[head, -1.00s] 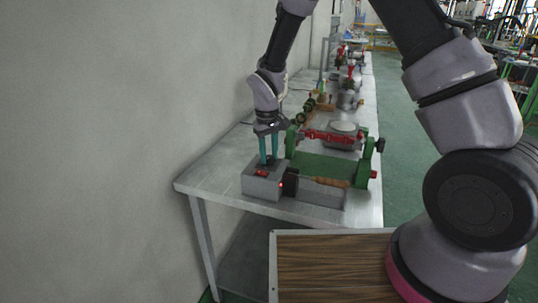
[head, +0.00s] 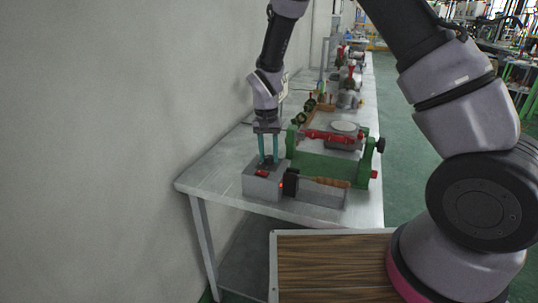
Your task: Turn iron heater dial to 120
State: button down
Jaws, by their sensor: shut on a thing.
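The iron heater (head: 262,187) is a grey box at the near left corner of the long table. A red switch (head: 262,173) is on its top, and a black round part with a small red glow (head: 290,182) is at its right side. My gripper (head: 268,161) points straight down over the back of the heater's top, with its two teal fingers close to the surface. It is shut on the dial, which is too small and too covered to make out. The dial's marks and setting cannot be read.
A wooden-handled iron (head: 331,183) lies to the heater's right. Behind it stands a green frame (head: 318,164) with a red clamp bar (head: 333,137). More tools line the table behind. The grey wall is close on the left.

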aim_at(268, 157)
jog(key=shift+m, duration=1.2)
jog(key=c, duration=0.5)
grip_release()
jog(key=r, duration=1)
jog(key=shift+w+a+r, duration=0.15)
jog(key=shift+a+r, duration=0.15)
jog(key=shift+r, duration=0.1)
jog(key=shift+d+r, duration=0.1)
